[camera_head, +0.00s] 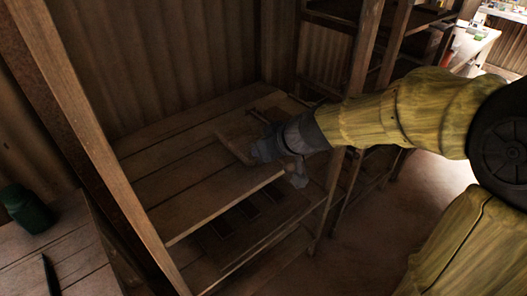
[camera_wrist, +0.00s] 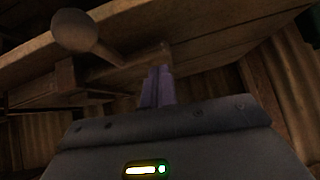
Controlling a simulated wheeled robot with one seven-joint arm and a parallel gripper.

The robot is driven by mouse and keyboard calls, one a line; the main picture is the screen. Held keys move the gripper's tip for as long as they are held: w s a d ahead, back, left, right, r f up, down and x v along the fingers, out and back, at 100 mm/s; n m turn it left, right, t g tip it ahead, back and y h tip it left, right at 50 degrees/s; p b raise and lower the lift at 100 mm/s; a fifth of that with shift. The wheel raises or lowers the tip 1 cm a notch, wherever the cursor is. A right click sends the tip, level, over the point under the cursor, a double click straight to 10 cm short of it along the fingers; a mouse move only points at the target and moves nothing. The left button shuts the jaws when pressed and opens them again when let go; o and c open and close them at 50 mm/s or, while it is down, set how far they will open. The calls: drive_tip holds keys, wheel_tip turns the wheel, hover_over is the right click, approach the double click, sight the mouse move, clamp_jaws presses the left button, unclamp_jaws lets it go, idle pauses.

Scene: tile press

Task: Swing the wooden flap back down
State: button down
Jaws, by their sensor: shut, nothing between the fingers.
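The wooden flap (camera_head: 215,200) appears to be the plank board in the middle of the head view, its front edge standing above a lower surface with dark slots (camera_head: 245,208). In the wrist view a wooden board (camera_wrist: 200,25) fills the top, with a round wooden knob (camera_wrist: 85,32) at upper left. My gripper (camera_head: 262,150) is at the right part of the board in the head view. In the wrist view its purple fingers (camera_wrist: 158,85) are shut and empty, close to the board and right of the knob. I cannot tell whether they touch it.
A wooden post (camera_head: 85,130) rises left of the board, and a dark shelf rack (camera_head: 365,60) stands behind my arm. A corrugated wall (camera_head: 165,60) closes the back. A green container (camera_head: 27,210) stands on a side table at left. Floor (camera_head: 425,195) is open at right.

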drive_tip(key=shift+a+f+b, duration=0.1)
drive_tip(key=shift+f+b, duration=0.3)
drive_tip(key=shift+f, duration=0.1)
drive_tip(key=shift+s+f, duration=0.1)
drive_tip(key=shift+s, duration=0.05)
idle(0.3)
